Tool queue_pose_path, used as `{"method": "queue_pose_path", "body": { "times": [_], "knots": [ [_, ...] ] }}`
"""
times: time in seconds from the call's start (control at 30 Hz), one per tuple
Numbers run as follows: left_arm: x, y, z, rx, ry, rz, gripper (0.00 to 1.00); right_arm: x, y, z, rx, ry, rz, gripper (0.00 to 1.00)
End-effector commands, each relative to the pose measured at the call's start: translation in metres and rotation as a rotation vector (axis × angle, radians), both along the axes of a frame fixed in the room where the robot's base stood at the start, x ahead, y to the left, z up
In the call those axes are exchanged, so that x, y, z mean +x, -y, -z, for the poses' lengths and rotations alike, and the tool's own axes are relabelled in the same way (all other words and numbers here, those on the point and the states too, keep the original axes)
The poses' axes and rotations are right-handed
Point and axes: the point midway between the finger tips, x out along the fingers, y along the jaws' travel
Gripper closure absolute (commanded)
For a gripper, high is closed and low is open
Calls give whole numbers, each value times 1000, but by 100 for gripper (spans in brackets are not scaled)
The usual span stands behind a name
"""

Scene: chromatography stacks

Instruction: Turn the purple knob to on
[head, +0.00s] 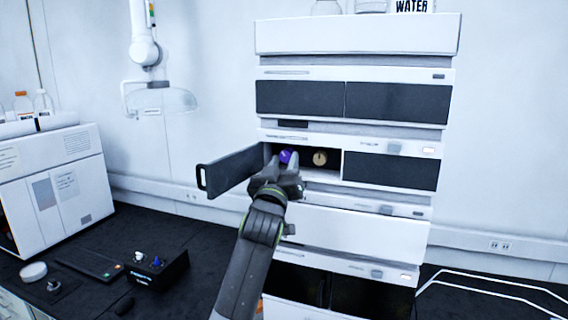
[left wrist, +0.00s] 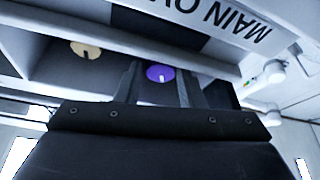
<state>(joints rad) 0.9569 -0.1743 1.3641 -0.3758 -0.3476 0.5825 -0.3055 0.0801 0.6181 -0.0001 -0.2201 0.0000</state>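The purple knob (head: 286,155) sits inside an open compartment of the instrument stack, partly hidden by my left gripper. In the left wrist view the purple knob (left wrist: 158,73) shows as a disc with a small pale mark near its lower edge. My left gripper (head: 284,163) is at the compartment opening, in front of the knob. In the left wrist view its two fingers (left wrist: 157,86) stand apart, one on each side of the knob, with gaps visible. I cannot tell how deep they reach around it. My right gripper is not in view.
A beige knob (head: 320,158) sits right of the purple one. The compartment's dark door (head: 233,172) is swung open to the left, close to my left gripper. A black box with small knobs (head: 158,270) stands on the dark bench, and a white instrument (head: 55,185) is at far left.

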Motion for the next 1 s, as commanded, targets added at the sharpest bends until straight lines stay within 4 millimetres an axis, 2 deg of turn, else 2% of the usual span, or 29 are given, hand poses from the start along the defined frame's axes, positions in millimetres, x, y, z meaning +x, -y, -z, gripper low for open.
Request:
{"method": "queue_pose_path", "body": {
  "times": [0.03, 0.2, 0.7, 1.0],
  "knots": [
    [0, 0, 0, 0, 0, 0, 72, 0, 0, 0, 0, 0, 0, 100],
    [0, 0, 0, 0, 0, 0, 93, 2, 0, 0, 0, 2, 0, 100],
    [1, -1, 0, 114, 37, 0, 93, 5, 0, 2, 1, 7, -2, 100],
    [1, -1, 0, 119, 40, 0, 93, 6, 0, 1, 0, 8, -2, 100]
  ]
}}
